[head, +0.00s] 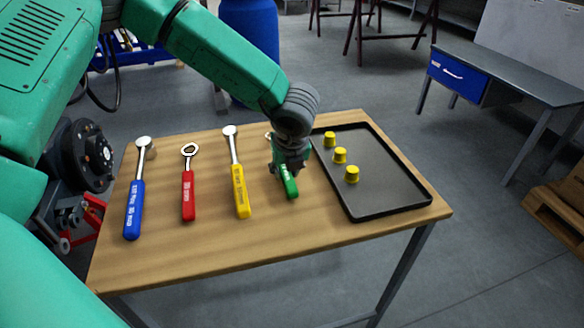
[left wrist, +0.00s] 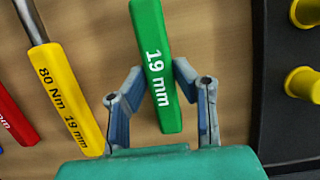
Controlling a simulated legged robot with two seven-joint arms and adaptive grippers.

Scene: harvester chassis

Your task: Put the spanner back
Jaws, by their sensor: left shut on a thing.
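The spanner with a green handle (head: 290,188) is at the right end of the row of tools on the wooden table, just left of the black tray. Its handle, marked 19 mm, also shows in the left wrist view (left wrist: 152,50). My left gripper (head: 287,170) comes down over the handle from above and is shut on it, one finger on each side. The gripper and wrist hide most of the spanner's shaft and head in the head view. I cannot tell whether the spanner touches the table. My right gripper is not in view.
Tools with blue (head: 134,208), red (head: 188,196) and yellow (head: 241,192) handles lie left of the spanner. The black tray (head: 392,212) holds yellow caps (head: 340,156). Bare table (head: 250,245) lies in front of the tools. A desk (head: 510,75) stands behind at right.

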